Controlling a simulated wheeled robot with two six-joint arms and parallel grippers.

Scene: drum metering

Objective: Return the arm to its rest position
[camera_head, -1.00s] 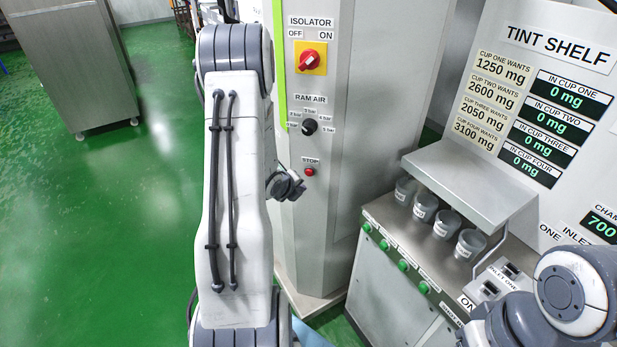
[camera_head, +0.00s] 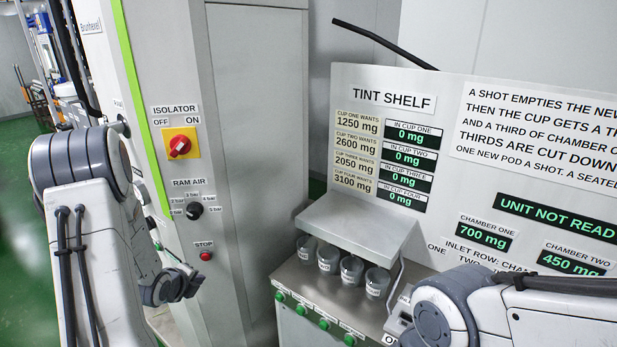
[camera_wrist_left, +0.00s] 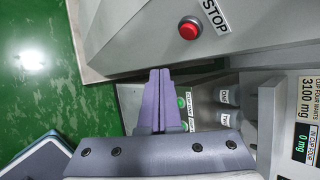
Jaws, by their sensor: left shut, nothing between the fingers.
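My left arm (camera_head: 100,240) comes in at the left of the head view, with a large grey joint at the top. Its gripper (camera_head: 188,282) hangs in front of the grey cabinet, below the red STOP button (camera_head: 206,256). In the left wrist view the gripper (camera_wrist_left: 160,78) has its two purple fingers together with nothing between them. The STOP button also shows there (camera_wrist_left: 188,30), apart from the fingers. Part of my right arm (camera_head: 445,305) shows at the lower right; its gripper is outside the frame.
The cabinet (camera_head: 262,130) carries a red ISOLATOR knob (camera_head: 180,146) and a black RAM AIR dial (camera_head: 195,210). Right of it, several grey cups (camera_head: 328,258) stand under a metal hood (camera_head: 358,222). Tint shelf displays read 0 mg; chambers read 700 and 450 mg. Open green floor (camera_head: 22,240) lies left.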

